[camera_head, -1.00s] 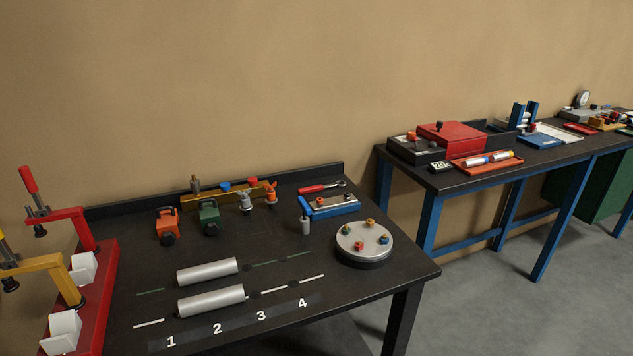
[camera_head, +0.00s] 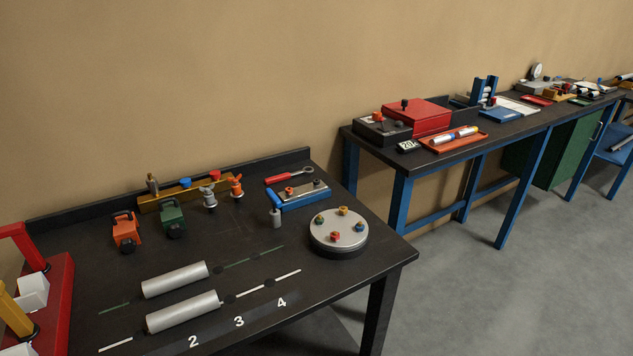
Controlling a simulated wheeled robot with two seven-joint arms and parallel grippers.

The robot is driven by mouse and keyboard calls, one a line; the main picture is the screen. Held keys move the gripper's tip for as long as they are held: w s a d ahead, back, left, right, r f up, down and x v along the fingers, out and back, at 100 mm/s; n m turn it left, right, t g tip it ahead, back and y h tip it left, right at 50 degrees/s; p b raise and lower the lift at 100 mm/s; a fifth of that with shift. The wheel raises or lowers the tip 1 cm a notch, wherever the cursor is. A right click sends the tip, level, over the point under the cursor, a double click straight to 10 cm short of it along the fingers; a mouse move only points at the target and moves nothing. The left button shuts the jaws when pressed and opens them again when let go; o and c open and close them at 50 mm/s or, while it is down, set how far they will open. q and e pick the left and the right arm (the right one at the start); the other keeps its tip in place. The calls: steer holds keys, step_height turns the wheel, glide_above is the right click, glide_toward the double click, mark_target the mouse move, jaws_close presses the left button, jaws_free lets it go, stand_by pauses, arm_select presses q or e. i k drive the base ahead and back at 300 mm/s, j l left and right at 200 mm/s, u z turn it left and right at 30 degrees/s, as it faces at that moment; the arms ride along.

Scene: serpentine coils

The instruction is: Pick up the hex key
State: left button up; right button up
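I cannot make out a hex key for certain at this size. A red-handled tool with a metal ring end (camera_head: 289,175) lies at the back right of the near black bench (camera_head: 262,327). In front of it is a blue block with a metal top and small orange and dark parts (camera_head: 300,195). A blue-handled piece with a grey cylinder end (camera_head: 275,211) stands against the block's left side. A round silver plate (camera_head: 338,243) with several coloured fittings is at the bench's right. Neither of my grippers is in view.
Two silver cylinders (camera_head: 175,280) lie near the numbers on the bench. Orange (camera_head: 126,232) and green (camera_head: 173,218) devices stand behind them. A red press (camera_head: 50,290) is at left. A blue-legged bench (camera_head: 400,215) stands at right, with grey floor (camera_head: 460,290) in front.

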mark_target(277, 203)
steer(key=i+l+u, duration=0.1)
steer(key=l, duration=0.2)
steer(key=i+l+u, duration=0.25)
steer(key=l, duration=0.4)
steer(key=i+l+u, duration=0.15)
steer(key=l, duration=0.2)
